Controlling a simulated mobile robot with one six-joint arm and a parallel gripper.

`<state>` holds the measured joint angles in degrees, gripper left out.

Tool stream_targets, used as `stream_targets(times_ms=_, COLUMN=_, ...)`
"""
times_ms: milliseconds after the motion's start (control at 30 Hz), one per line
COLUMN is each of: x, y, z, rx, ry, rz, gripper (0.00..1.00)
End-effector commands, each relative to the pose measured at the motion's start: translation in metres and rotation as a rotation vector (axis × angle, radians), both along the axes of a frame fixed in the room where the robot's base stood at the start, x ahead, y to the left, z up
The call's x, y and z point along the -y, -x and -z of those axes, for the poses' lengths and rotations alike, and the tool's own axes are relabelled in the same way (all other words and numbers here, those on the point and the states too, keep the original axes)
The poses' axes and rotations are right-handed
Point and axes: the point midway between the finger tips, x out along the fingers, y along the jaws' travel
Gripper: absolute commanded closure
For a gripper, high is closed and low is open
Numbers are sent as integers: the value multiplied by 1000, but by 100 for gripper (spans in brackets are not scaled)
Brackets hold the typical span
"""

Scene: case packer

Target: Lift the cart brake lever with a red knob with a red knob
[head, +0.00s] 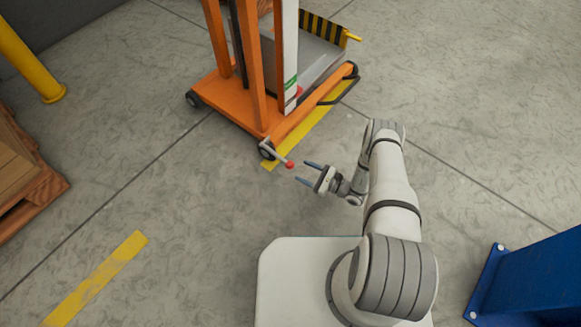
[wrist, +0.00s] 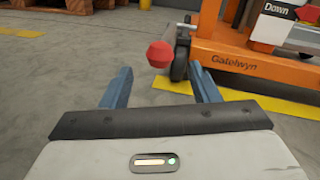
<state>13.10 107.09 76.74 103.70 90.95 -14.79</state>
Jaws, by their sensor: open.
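The brake lever's red knob (head: 290,164) sits at the end of a short grey lever (head: 275,153) near the front wheel of the orange cart (head: 263,117). In the wrist view the red knob (wrist: 160,54) shows ahead, between the lines of my two fingers and beyond their tips. My gripper (head: 309,173) is open and empty, just right of the knob, with a small gap to it. In the wrist view my gripper (wrist: 160,78) shows two blue fingers spread apart.
A yellow post (head: 28,62) and a wooden pallet (head: 35,190) stand at the left. A blue metal base (head: 530,280) is at the lower right. The orange cart carries a platform with a striped edge.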

Motion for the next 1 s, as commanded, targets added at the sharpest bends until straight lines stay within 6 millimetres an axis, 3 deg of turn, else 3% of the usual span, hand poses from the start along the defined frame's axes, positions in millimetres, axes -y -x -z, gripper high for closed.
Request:
stream_targets(times_ms=433, x=-58, y=-28, z=1, rx=0, ry=0, rz=-4, gripper=45)
stream_targets(times_ms=800, x=-64, y=-32, z=-1, rx=-1, ry=0, rz=-2, gripper=45)
stream_targets(times_ms=1000, x=-64, y=-32, z=-1, rx=0, ry=0, rz=-2, gripper=60)
